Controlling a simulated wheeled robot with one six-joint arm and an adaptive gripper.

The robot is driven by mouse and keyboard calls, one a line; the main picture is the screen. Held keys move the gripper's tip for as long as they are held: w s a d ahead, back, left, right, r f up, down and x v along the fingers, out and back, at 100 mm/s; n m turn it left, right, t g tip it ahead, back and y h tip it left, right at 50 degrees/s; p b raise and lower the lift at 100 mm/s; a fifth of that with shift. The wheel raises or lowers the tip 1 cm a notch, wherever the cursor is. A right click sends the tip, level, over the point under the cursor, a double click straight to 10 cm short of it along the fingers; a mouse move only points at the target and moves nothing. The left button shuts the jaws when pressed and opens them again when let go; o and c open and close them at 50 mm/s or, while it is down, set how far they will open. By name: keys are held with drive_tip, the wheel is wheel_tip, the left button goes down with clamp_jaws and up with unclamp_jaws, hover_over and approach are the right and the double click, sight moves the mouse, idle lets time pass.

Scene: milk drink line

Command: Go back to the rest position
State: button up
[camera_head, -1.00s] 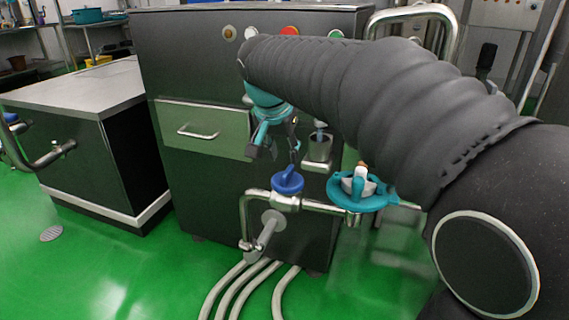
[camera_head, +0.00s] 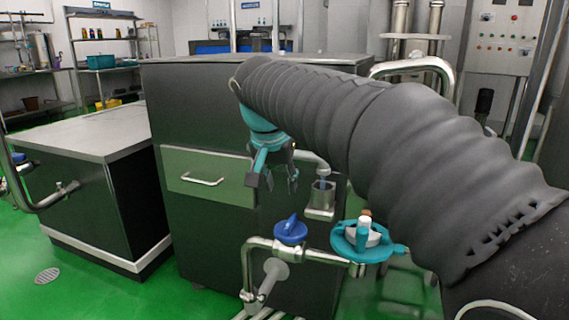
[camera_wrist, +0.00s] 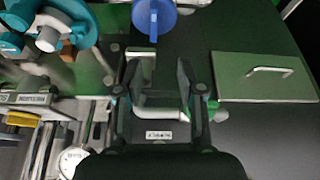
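My gripper (camera_head: 272,182) hangs from the end of my arm in front of the dark machine cabinet (camera_head: 215,105), right of its drawer (camera_head: 190,180). Its two fingers are apart. In the wrist view, my gripper (camera_wrist: 158,75) also shows spread fingers, with nothing held between them. A blue valve handle (camera_head: 290,230) sits below the gripper on a steel pipe. A teal valve (camera_head: 366,243) with a white and brown top is to its right.
A low steel-topped counter (camera_head: 85,133) is on the left. Green floor (camera_head: 100,290) is open at front left.

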drive_tip(key=s+d+f+n+y, duration=0.1)
drive_tip(key=s+f+n, duration=0.4)
drive_tip(key=f, duration=0.3)
drive_tip(key=s+d+f+m, duration=0.1)
drive_tip(key=s+d+f, duration=0.2)
drive_tip(key=s+d, duration=0.5)
drive_tip(key=s+d+f+m+t+p, duration=0.1)
drive_tip(key=s+d+f, duration=0.2)
drive_tip(key=s+d, duration=0.5)
drive_tip(key=s, duration=0.3)
drive_tip(key=shift+s+f, duration=0.25)
drive_tip(key=shift+f, duration=0.1)
drive_tip(key=shift+o, duration=0.3)
